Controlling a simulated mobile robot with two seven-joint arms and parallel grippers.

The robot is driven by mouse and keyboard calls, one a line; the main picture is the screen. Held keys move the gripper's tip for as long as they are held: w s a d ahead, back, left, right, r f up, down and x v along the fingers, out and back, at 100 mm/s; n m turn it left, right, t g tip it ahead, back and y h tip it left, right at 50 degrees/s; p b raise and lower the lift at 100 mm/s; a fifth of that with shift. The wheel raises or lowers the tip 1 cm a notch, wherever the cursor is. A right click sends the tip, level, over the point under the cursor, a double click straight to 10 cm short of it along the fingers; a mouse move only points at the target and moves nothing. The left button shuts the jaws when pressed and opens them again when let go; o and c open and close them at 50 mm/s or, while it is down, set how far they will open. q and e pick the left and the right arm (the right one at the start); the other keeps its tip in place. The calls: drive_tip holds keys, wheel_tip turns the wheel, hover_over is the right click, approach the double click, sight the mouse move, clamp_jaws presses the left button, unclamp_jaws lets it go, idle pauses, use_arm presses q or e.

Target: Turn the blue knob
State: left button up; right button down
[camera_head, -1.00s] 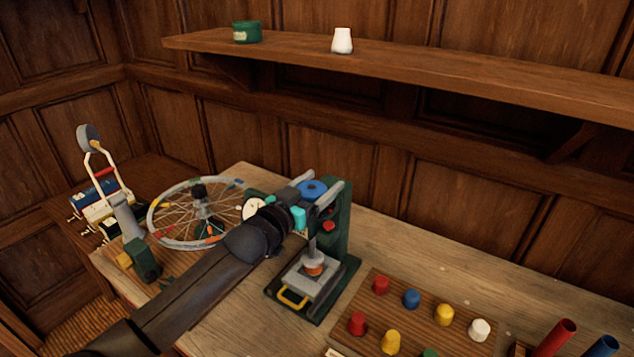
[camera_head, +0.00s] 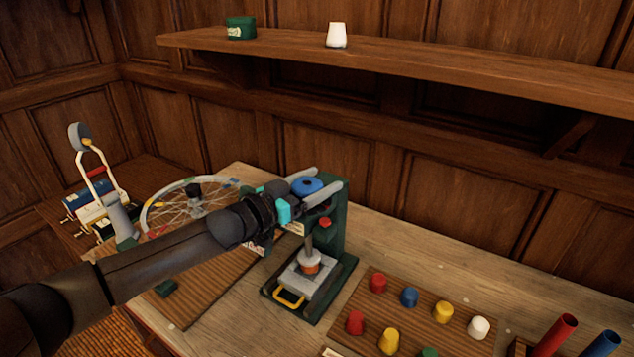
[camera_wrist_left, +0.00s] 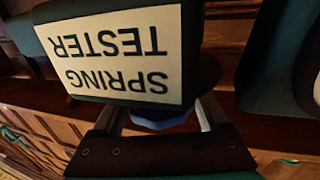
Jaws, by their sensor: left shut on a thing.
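The blue knob (camera_head: 306,187) sits at the top of a green spring tester (camera_head: 334,245). My left gripper (camera_head: 324,181) is shut on the knob, with one grey finger on each side of it. In the left wrist view the blue knob (camera_wrist_left: 163,123) shows partly between the fingers, below an upside-down "SPRING TESTER" label (camera_wrist_left: 115,55). The tester's red button (camera_head: 325,222) is under the near finger. My right gripper is not in view.
A spoked wheel (camera_head: 152,214) stands left, partly behind my left arm. A board with several coloured pegs (camera_head: 463,337) lies to the right of the tester. Red (camera_head: 553,338) and blue tubes (camera_head: 603,346) stand at the lower right. A shelf (camera_head: 440,69) runs above.

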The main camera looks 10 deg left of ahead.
use_arm(q)
drive_tip(key=shift+d+r, duration=0.15)
drive_tip(key=o, duration=1.2)
drive_tip(key=shift+o, duration=0.2)
drive_tip(key=shift+s+a+f, duration=0.2)
drive_tip(key=shift+a, duration=0.1)
drive_tip(key=v, duration=1.4)
drive_tip(key=shift+s+a, duration=0.2)
drive_tip(key=shift+s, duration=0.1)
drive_tip(key=shift+r, duration=0.1)
